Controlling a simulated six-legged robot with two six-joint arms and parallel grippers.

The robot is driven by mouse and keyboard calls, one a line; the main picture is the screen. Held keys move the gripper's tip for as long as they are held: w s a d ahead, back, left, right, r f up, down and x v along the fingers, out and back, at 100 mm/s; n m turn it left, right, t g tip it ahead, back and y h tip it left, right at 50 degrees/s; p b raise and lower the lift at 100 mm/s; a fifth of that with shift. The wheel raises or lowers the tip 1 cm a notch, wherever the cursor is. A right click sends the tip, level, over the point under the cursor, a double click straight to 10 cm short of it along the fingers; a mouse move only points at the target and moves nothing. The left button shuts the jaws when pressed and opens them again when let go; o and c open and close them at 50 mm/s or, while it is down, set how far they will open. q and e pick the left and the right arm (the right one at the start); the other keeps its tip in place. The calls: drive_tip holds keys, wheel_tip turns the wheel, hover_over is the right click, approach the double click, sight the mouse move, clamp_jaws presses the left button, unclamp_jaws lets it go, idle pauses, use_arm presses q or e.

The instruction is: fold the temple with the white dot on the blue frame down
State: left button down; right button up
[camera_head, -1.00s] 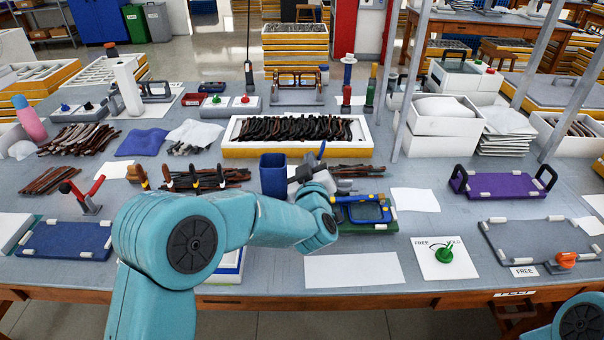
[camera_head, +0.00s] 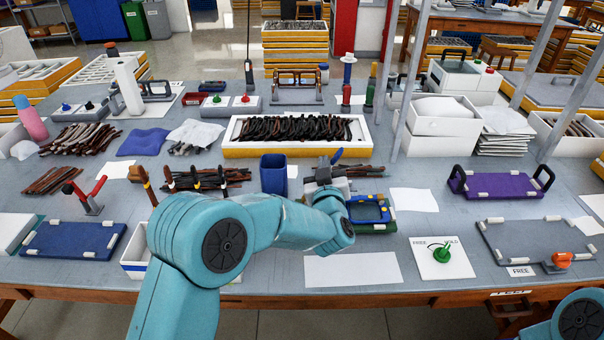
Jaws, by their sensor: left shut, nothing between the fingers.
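The blue frame (camera_head: 368,212) lies on a green tray (camera_head: 378,229) with white pegs, right of the table's middle. My left arm hides part of the tray and frame. A yellow-and-dark strip runs along the frame's far edge. I cannot make out the white dot or tell how the temples stand. My left gripper (camera_head: 337,160) is shut and empty, just beyond the frame's far left side; its wrist covers the space between. My right arm shows only as a piece at the lower right corner, and its gripper is out of view.
A blue cup (camera_head: 273,174) stands close left of my left gripper. A white bin of dark frames (camera_head: 290,132) lies behind it. A white sheet (camera_head: 352,268) lies in front. A green knob (camera_head: 441,254) and a purple tray (camera_head: 502,186) are to the right.

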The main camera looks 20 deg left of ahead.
use_arm(q)
drive_tip(key=shift+w+d+f+m, duration=0.1)
drive_tip(key=shift+d+f+m, duration=0.05)
drive_tip(key=shift+d+m, duration=0.2)
drive_tip(key=shift+d, duration=0.15)
drive_tip(key=shift+w+d+f+m+p, duration=0.15)
drive_tip(key=shift+d+f+m+p, duration=0.1)
drive_tip(key=shift+d+m, duration=0.25)
drive_tip(key=shift+w+d+f+m+p, duration=0.15)
drive_tip(key=shift+d+f+m+p, duration=0.05)
drive_tip(key=shift+d+m, duration=0.25)
drive_tip(key=shift+w+d+f+m, duration=0.25)
drive_tip(key=shift+d+f+m, duration=0.4)
drive_tip(key=shift+d+m, duration=0.25)
